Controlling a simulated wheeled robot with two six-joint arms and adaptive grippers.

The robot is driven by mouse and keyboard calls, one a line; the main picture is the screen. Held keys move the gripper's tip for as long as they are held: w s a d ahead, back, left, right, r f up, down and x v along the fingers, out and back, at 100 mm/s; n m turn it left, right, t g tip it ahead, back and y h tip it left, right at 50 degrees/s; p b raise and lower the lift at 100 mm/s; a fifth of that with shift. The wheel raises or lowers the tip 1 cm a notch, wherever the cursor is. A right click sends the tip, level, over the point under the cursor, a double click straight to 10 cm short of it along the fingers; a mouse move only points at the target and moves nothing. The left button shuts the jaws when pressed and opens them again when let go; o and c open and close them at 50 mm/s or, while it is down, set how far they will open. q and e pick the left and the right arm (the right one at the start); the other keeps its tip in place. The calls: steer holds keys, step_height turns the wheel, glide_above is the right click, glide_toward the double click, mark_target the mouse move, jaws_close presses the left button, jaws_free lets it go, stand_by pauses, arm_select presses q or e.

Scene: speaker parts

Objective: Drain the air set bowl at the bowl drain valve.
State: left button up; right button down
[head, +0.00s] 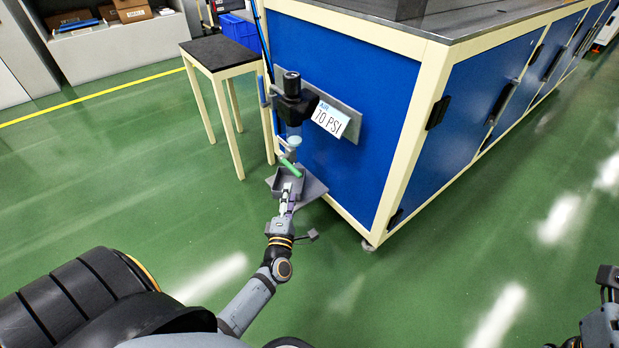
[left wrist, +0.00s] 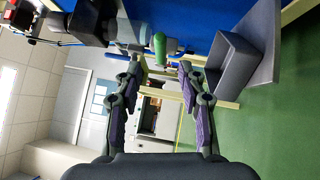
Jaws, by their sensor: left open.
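The air set (head: 293,95) is a dark regulator on the blue side panel of the bench, with a sign reading "AIR 70 PSI" (head: 330,119). Its pale bowl (head: 294,143) hangs below. A green drain valve handle (head: 290,167) sticks out under the bowl. My left gripper (head: 287,194) is open just in front of and below the handle. In the left wrist view the handle (left wrist: 160,48) shows end-on ahead of the open fingers (left wrist: 161,75), with nothing between them. My right gripper (head: 607,278) is partly cut off at the right edge.
A grey tray (left wrist: 236,70) on a small shelf (head: 313,187) sits under the valve, close beside my left gripper. A dark-topped stool (head: 219,52) stands left of the bench (head: 345,60). The green floor in front is clear.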

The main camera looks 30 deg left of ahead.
mark_target(294, 168)
arm_select(q)
steer(key=b+x, duration=0.2)
steer(key=x, duration=0.7)
steer(key=shift+w+f, duration=0.1)
steer(key=shift+w+a, duration=0.25)
steer(key=shift+w, duration=0.25)
jaws_close()
